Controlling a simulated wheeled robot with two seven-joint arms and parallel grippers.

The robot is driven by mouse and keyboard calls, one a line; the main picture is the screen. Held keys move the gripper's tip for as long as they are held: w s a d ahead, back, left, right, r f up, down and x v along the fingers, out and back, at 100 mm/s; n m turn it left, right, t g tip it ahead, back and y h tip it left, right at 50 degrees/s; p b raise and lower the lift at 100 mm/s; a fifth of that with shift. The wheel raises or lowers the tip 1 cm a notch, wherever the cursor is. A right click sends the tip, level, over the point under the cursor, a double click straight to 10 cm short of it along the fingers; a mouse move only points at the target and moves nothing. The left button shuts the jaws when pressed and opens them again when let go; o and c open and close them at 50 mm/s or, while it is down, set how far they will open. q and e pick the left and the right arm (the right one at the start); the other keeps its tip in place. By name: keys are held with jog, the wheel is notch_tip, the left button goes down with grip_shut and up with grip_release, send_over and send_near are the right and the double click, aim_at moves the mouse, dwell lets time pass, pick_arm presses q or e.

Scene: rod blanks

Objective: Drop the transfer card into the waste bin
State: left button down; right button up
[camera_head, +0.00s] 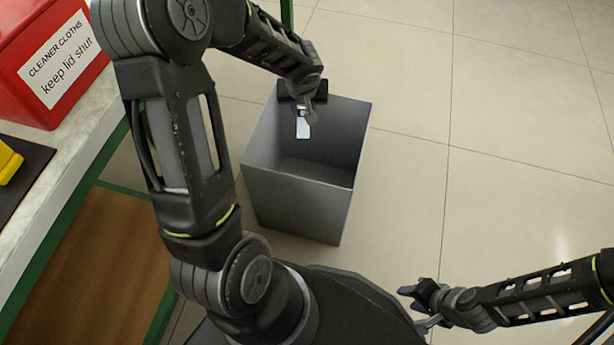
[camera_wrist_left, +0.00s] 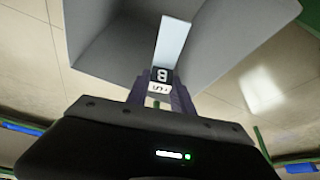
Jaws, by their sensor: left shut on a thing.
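The transfer card (camera_head: 303,128) is a small pale card hanging down from my left gripper (camera_head: 304,112). My left gripper is shut on the card over the open top of the grey waste bin (camera_head: 300,207). In the left wrist view the card (camera_wrist_left: 172,42) sticks out from between the fingers (camera_wrist_left: 160,92), with a dark patch marked "B" near the grip. The bin's grey walls (camera_wrist_left: 115,45) surround it there. My right gripper (camera_head: 420,298) is at the lower right, away from the bin, with nothing seen in it; its finger gap is unclear.
A bench (camera_head: 78,135) stands at the left with a red cleaner-cloths box (camera_head: 45,60) and a yellow thing (camera_head: 8,163) on a dark mat (camera_head: 30,180). A brown lower shelf (camera_head: 85,270) is below. The tiled floor (camera_head: 490,190) right of the bin is clear.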

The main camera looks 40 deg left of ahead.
pick_arm(q)
jog(key=c, duration=1)
grip_release()
jog(key=shift+c, duration=0.2)
jog(key=p+v, duration=0.2)
jog(key=v, duration=0.5)
jog(key=shift+s+r, duration=0.2)
jog(key=shift+r, duration=0.15)
jog(key=shift+d, duration=0.15)
